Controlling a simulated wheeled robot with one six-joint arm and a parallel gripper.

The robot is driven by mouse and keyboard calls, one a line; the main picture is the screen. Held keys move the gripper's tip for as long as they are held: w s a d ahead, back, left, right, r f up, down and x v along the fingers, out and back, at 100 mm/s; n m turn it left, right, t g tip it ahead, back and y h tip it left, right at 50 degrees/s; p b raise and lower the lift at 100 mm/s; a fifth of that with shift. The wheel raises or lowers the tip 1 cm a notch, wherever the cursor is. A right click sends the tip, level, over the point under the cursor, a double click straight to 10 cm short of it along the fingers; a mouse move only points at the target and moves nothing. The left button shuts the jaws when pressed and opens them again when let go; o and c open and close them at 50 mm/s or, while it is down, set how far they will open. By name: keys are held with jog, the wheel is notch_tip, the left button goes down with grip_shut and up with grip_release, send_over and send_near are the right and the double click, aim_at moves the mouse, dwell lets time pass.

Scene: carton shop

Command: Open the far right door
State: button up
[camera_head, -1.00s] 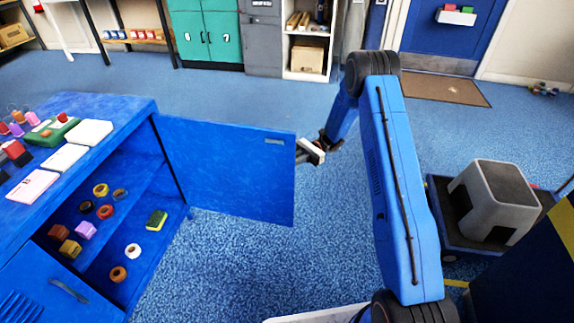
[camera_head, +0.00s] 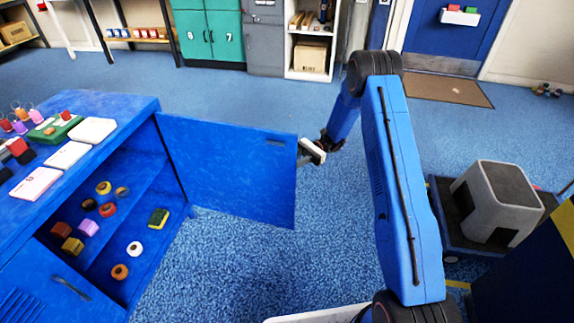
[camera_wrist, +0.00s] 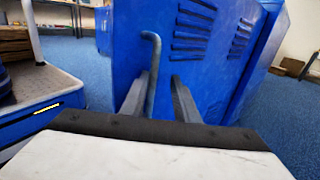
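The blue cabinet (camera_head: 135,104) stands at the left in the head view. Its right-hand door (camera_head: 230,165) is swung wide open, showing the shelves inside. My gripper (camera_head: 308,152) is at this door's free edge, on its outer side. In the wrist view the door's vented outer face (camera_wrist: 210,50) fills the middle. Its grey bar handle (camera_wrist: 151,65) runs down between my gripper's fingers (camera_wrist: 160,85), close to the left one. The fingers are apart, with a gap between handle and right finger. The handle is hidden in the head view.
Another cabinet door (camera_head: 60,285), with a handle, is closed at the lower left. Small items lie on the shelves and cabinet top. A grey stool (camera_head: 495,200) sits on a low cart at the right. The blue floor (camera_head: 250,90) beyond the open door is clear.

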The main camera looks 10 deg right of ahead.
jog(key=shift+d, duration=0.1)
jog(key=v, duration=1.7)
jog(key=shift+w, duration=0.15)
jog(key=shift+d, duration=0.1)
jog(key=s+a+r+n+t+h, duration=0.2)
jog(key=s+r+n+h, duration=0.15)
jog(key=s+r, duration=0.8)
jog(key=s+a+r+n+t+h, duration=0.2)
jog(key=s+r+h, duration=0.3)
jog(key=s+r, duration=0.65)
jog(key=s+d+r+n+t+h, duration=0.1)
jog(key=s+d+n+t+h, duration=0.1)
jog(key=s, duration=0.6)
jog(key=s+d+r+n+t+h, duration=0.2)
jog(key=s+t, duration=0.2)
jog(key=s, duration=0.5)
jog(key=s+d+r+n+t+h, duration=0.1)
jog(key=s+d+n+t+h, duration=0.1)
jog(key=s, duration=0.7)
jog(key=shift+d+r+t+h, duration=0.35)
jog(key=shift+t+h, duration=0.2)
jog(key=shift+t, duration=0.35)
